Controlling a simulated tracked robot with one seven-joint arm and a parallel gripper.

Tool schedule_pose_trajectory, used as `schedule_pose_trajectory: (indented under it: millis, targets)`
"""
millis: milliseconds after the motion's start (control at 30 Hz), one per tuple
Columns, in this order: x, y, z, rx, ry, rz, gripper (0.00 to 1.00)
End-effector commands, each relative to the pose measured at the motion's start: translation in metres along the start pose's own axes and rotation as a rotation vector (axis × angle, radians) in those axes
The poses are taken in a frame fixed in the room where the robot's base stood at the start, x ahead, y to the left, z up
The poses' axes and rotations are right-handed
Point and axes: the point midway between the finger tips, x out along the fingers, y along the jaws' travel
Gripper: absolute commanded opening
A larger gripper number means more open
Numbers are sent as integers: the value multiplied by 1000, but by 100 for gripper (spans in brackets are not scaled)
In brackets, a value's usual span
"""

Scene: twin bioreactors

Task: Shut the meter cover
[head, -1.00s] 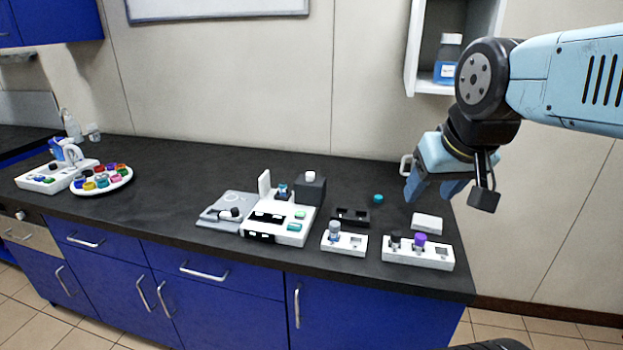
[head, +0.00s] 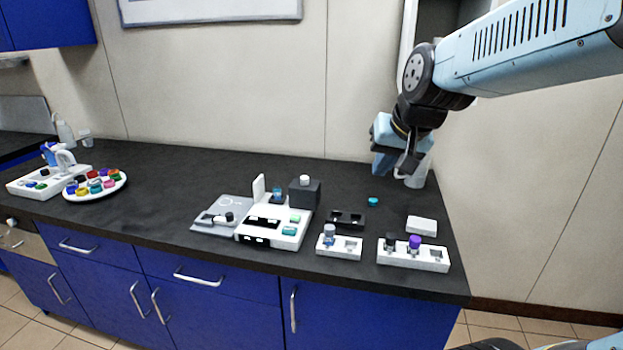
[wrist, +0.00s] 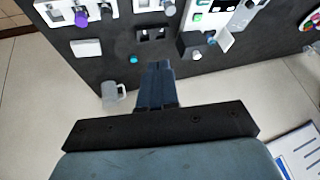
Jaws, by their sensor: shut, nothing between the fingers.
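The meter appears to be the white unit (head: 288,232) with dark windows near the middle of the bench. Its cover appears to be the thin white flap (head: 259,188), which stands upright at the unit's back left, so it is open. In the wrist view the flap (wrist: 226,41) sticks out from the unit beside a dark block. My gripper (head: 381,170) is shut and empty, high over the back right of the bench, well apart from the flap. Its closed fingers (wrist: 157,66) point toward the bench in the wrist view.
A dark block (head: 304,194) with a white knob stands beside the flap. White racks (head: 413,255) with capped vials are at the front right. A mug (head: 418,174) stands behind my gripper. A round tray (head: 96,195) of coloured caps is at left. The back middle is clear.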

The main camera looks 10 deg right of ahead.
Motion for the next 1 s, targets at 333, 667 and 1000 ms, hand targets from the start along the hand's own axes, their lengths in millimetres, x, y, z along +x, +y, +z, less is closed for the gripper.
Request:
schedule_pose_trajectory:
  millis: [333, 667, 1000]
  targets:
    - [84, -28, -66, 178, 24, -60, 0]
    - [162, -44, -106, 329, 55, -70, 0]
    - [187, -46, -114, 369, 67, -68, 0]
